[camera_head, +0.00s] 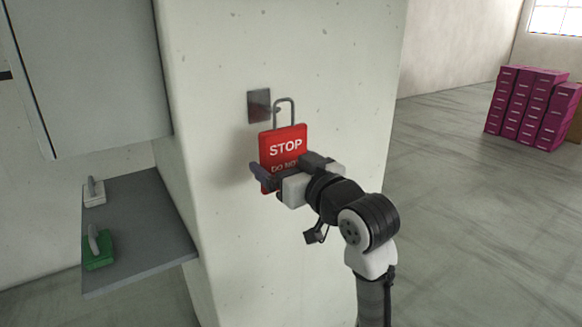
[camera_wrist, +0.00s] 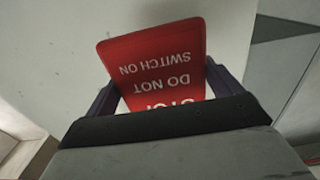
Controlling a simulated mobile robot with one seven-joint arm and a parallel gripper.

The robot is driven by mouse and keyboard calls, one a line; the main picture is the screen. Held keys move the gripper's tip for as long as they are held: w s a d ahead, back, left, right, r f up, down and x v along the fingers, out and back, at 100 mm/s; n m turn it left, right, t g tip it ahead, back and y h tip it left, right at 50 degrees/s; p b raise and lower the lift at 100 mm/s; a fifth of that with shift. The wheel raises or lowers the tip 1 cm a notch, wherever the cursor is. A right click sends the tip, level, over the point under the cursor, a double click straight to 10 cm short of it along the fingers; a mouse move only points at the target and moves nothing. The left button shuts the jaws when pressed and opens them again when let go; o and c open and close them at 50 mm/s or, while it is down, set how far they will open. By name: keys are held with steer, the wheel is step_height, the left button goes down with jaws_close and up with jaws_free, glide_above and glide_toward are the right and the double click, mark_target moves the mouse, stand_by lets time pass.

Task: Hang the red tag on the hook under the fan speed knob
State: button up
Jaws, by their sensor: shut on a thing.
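The red tag (camera_head: 283,143), with white "STOP" lettering and a grey wire loop at its top, is upright in front of a pale pillar. My gripper (camera_head: 288,171) is shut on its lower part, one finger at each side edge. In the wrist view the tag (camera_wrist: 152,52) stands between the fingers (camera_wrist: 163,88), its lettering upside down. A square metal plate (camera_head: 258,105) with a small protruding hook (camera_head: 276,109) is on the pillar, just behind and left of the loop. Whether the loop touches the hook, I cannot tell. I see no fan speed knob.
A grey cabinet (camera_head: 90,75) hangs at the left. Below it, a grey shelf (camera_head: 150,225) holds a white handled block (camera_head: 94,197) and a green one (camera_head: 99,255). Magenta boxes (camera_head: 530,105) are stacked far right. The floor (camera_head: 460,220) right of the pillar is clear.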

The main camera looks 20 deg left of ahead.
steer(key=shift+x, duration=2.05)
steer(key=shift+w+a+f+b, duration=0.2)
steer(key=shift+a+f, duration=0.05)
steer(key=shift+f, duration=0.1)
steer(key=shift+w+a+f+b, duration=0.15)
steer(key=shift+w+a+f, duration=0.1)
steer(key=shift+f, duration=0.15)
steer(key=o, duration=0.7)
